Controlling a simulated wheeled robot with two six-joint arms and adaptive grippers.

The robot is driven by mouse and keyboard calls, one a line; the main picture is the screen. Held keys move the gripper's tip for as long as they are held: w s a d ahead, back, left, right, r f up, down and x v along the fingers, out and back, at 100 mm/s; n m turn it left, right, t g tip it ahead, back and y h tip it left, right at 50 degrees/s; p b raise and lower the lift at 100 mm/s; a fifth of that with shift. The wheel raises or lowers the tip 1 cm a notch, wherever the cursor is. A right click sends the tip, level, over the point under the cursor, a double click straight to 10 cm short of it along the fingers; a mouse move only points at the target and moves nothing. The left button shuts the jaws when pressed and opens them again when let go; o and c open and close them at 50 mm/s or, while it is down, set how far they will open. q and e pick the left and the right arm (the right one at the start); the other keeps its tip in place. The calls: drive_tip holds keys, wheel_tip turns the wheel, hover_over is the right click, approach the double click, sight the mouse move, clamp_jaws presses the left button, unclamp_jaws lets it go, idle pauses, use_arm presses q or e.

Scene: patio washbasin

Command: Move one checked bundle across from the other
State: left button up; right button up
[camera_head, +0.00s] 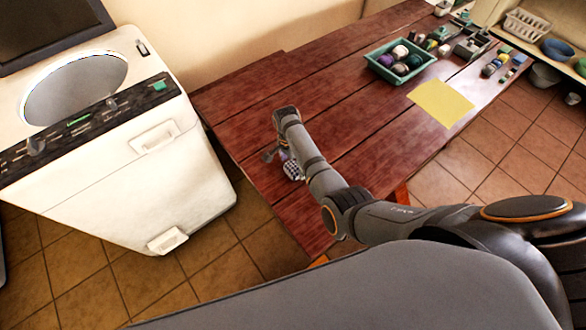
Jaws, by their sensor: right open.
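A small checked bundle (293,171), dark and white, sits on the red-brown wooden table (240,132) near its left end. My right arm reaches over the table from the lower right. Its gripper (274,153) is open, just left of the bundle and very close to it; I cannot tell whether they touch. My forearm partly covers the bundle's right side. A second checked bundle cannot be made out; the arm hides part of the table here. My left gripper is not in view.
A green tray (374,66) with several balls stands farther back. A yellow sheet (441,102) lies to its right. Several small items lie at the far right end. A white washing machine (110,190) stands left of the table. The table between bundle and tray is clear.

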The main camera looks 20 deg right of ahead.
drive_tip(key=shift+f, duration=0.3)
drive_tip(key=c, duration=1.4)
drive_tip(key=shift+c, duration=0.2)
drive_tip(key=shift+r, duration=0.15)
